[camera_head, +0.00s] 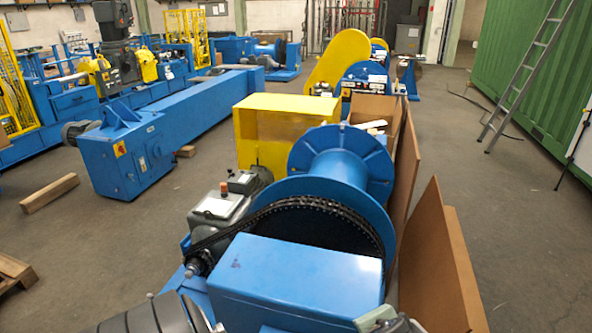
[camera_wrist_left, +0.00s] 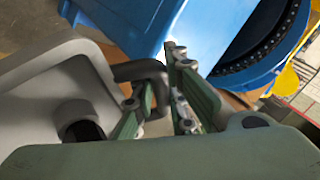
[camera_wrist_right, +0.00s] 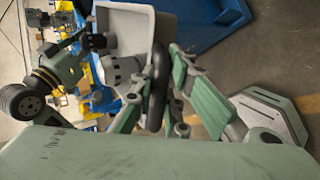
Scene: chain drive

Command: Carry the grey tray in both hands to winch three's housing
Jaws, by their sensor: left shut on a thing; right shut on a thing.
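The grey tray (camera_wrist_left: 35,105) shows at the left of the left wrist view, tilted in that picture. My left gripper (camera_wrist_left: 155,88) is shut on its dark handle (camera_wrist_left: 138,70). In the right wrist view the tray (camera_wrist_right: 138,22) is at the top, with dark round parts (camera_wrist_right: 97,41) and a pale grey part (camera_wrist_right: 122,68) at it. My right gripper (camera_wrist_right: 168,75) is shut on the dark handle (camera_wrist_right: 156,98) there. The tray is not clearly visible in the head view. A blue winch with a large chain wheel (camera_head: 335,215) and blue housing (camera_head: 295,285) stands just ahead; no number is readable.
A yellow box (camera_head: 285,130) stands behind the near drum. Brown panels (camera_head: 435,265) lean along its right side. More winches, one with a yellow guard (camera_head: 337,62), stand farther back. Open floor lies right, towards a ladder (camera_head: 525,75). Timber (camera_head: 50,192) lies left.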

